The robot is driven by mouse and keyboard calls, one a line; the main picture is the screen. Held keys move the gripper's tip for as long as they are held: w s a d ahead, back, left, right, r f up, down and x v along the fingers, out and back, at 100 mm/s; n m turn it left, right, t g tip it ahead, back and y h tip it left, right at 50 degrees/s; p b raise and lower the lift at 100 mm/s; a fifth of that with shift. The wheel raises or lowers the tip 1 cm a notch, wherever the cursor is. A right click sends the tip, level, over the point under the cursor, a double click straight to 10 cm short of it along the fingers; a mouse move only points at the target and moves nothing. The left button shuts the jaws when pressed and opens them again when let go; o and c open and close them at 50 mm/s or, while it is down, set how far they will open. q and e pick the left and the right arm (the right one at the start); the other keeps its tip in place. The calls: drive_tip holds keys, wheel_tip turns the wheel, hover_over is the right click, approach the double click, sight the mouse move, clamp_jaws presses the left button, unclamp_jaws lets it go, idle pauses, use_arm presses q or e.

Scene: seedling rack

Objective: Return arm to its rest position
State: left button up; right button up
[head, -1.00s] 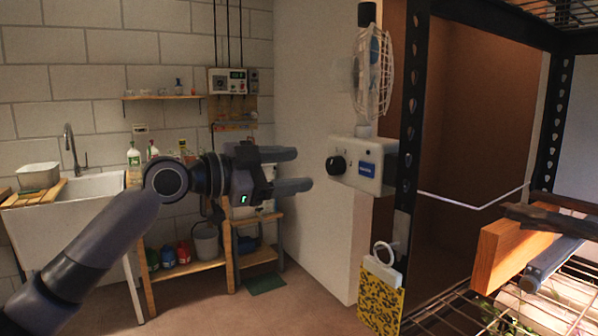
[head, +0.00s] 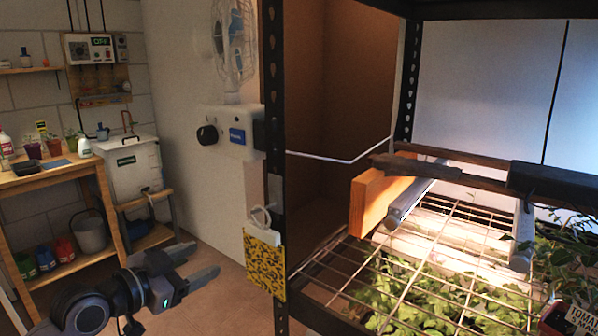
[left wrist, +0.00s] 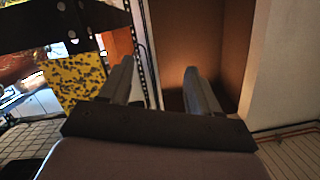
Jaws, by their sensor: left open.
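My left gripper (head: 205,262) is low at the left of the head view, its two fingers apart and nothing between them. It is in free space in front of the wall, left of the rack post (head: 273,130). In the left wrist view the open fingers (left wrist: 158,85) also show empty, with a brown panel behind them. My right gripper is in neither view.
A wire-shelf rack (head: 330,290) with seedlings (head: 400,290) and light bars (head: 415,195) fills the right. A white fan box (head: 228,130) is above. A wooden bench (head: 60,175) stands at left.

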use_arm(q)
drive_tip(key=s+f+n+y+p, duration=0.1)
drive_tip(key=s+f+n, duration=0.1)
drive_tip(key=s+f, duration=0.5)
drive_tip(key=s+f+n+y, duration=0.2)
drive_tip(key=s+f+n, duration=0.1)
drive_tip(key=f, duration=0.7)
drive_tip(key=s+f+n+g+y, duration=0.1)
drive_tip(key=s+f, duration=0.4)
drive_tip(key=s, duration=0.3)
drive_tip(key=s+a+f+n+g+y+p, duration=0.1)
drive_tip(key=s+f+n+y, duration=0.1)
drive_tip(key=s+f, duration=0.4)
drive_tip(key=s, duration=0.3)
drive_tip(key=shift+s+f+g, duration=0.25)
drive_tip(key=shift+s+g, duration=0.05)
drive_tip(key=shift+a, duration=0.1)
